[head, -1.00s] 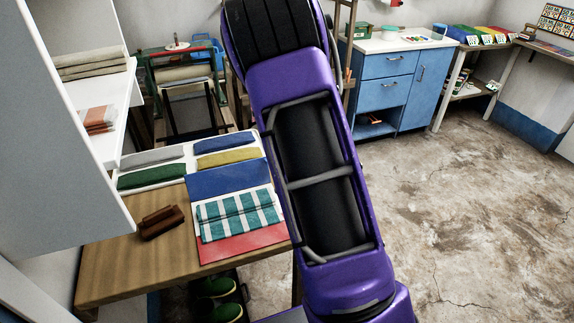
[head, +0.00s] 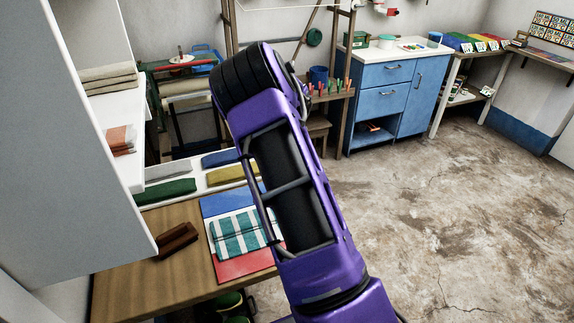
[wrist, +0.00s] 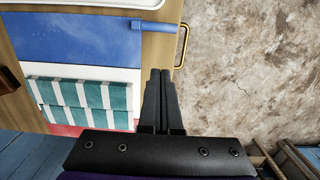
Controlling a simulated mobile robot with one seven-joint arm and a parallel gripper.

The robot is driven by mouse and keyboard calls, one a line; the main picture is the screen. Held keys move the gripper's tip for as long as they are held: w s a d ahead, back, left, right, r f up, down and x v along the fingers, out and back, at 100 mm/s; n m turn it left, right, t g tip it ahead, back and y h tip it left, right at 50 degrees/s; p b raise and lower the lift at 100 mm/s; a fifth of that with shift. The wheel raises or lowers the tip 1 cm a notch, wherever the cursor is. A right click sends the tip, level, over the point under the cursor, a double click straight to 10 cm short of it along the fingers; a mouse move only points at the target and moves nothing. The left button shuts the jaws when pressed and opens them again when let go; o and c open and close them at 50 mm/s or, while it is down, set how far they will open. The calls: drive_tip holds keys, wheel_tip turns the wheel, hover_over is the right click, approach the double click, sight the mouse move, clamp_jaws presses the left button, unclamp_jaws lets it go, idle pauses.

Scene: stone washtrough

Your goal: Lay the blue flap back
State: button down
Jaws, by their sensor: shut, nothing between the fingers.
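The blue flap (head: 222,203) appears to lie flat on the wooden table, at the far end of a folding board. In the wrist view the blue flap (wrist: 75,38) has a blue tab (wrist: 160,27) sticking out at its right edge. A white panel (wrist: 125,75) and a red flap (head: 243,264) adjoin it. A teal-and-white striped cloth (head: 238,235) lies folded on the board, clear of the blue flap. My gripper (wrist: 160,73) is shut and empty, apart from the tab in the wrist picture. In the head view my arm hides it and part of the board.
A brown brush-like block (head: 176,240) lies left of the board. A white tray (head: 190,183) of folded coloured cloths stands beyond it. A white cabinet (head: 70,150) overhangs the left side. A brass-coloured handle (wrist: 183,46) juts past the table edge. Open floor lies right.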

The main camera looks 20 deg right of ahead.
drive_tip(key=shift+w+d+f, duration=0.1)
drive_tip(key=shift+w+f, duration=0.2)
drive_tip(key=shift+w, duration=0.4)
drive_tip(key=shift+w+a+f, duration=0.1)
drive_tip(key=shift+w+f, duration=0.25)
drive_tip(key=shift+w, duration=0.3)
drive_tip(key=shift+w+d+f, duration=0.1)
drive_tip(key=shift+w+f, duration=0.2)
drive_tip(key=shift+w, duration=0.4)
drive_tip(key=shift+w+f+g, duration=0.85)
drive_tip(key=shift+w+g, duration=0.05)
drive_tip(key=shift+g, duration=0.4)
drive_tip(key=shift+w+f+g, duration=0.15)
drive_tip(key=shift+g, duration=0.15)
